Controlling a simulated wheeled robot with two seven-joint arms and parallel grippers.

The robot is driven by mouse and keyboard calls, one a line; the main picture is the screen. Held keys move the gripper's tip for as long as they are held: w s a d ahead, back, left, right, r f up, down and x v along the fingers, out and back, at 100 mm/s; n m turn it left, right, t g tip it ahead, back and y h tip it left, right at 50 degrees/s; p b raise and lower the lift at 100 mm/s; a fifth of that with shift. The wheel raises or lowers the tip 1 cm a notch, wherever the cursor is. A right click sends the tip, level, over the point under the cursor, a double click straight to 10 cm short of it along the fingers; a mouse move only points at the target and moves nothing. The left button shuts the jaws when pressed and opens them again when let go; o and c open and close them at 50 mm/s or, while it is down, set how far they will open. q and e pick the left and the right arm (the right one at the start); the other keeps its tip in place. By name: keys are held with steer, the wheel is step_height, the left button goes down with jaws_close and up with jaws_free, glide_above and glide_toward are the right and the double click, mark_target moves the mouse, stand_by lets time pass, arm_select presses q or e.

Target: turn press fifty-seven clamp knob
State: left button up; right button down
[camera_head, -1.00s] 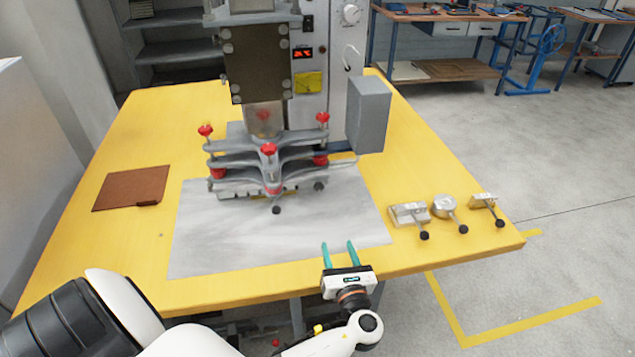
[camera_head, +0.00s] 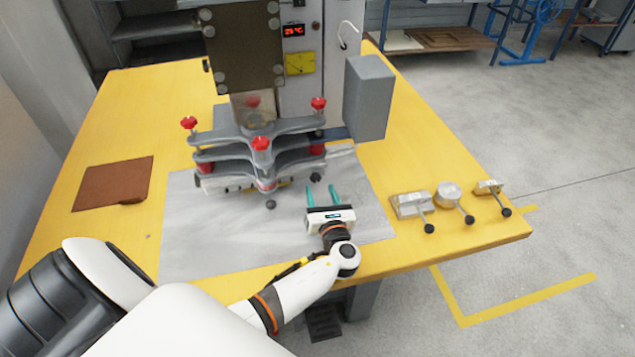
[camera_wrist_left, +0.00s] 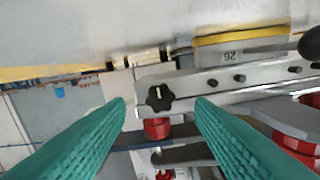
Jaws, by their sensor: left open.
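The press (camera_head: 243,45) stands at the back of the yellow table, with stacked grey three-armed plates (camera_head: 300,127) and red knobs, one of them at the front (camera_head: 261,143). My left gripper (camera_head: 322,190) is open and empty, in front of and to the right of the plates, fingers toward the press. In the left wrist view a black lobed knob (camera_wrist_left: 160,97) on a grey metal bar (camera_wrist_left: 225,85) appears between the teal fingertips, apart from them. A red part (camera_wrist_left: 156,128) shows just below it. No number fifty-seven is readable. My right gripper is out of view.
A grey metal sheet (camera_head: 215,240) covers the table (camera_head: 85,235) in front of the press. A grey box (camera_head: 368,98) is right of the plates. Several small metal clamps with black balls, one silver (camera_head: 410,204), lie at the right edge. A brown pad (camera_head: 113,184) lies left.

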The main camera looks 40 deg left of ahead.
mark_target(317, 180)
arm_select(q)
steer(key=x, duration=0.3)
steer(key=shift+w+a, duration=0.1)
steer(key=shift+a, duration=0.05)
steer(key=shift+w+a, duration=0.15)
steer(key=shift+a, duration=0.05)
steer(key=c, duration=1)
steer(key=shift+o, duration=0.2)
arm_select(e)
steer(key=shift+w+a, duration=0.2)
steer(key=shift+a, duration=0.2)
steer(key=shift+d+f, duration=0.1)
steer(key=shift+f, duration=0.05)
arm_select(q)
steer(key=shift+f+n+b, duration=0.1)
steer(key=shift+n+b, duration=0.5)
steer(key=shift+n, duration=0.4)
steer(key=shift+n+b, duration=1.35)
steer(key=shift+n, duration=1.15)
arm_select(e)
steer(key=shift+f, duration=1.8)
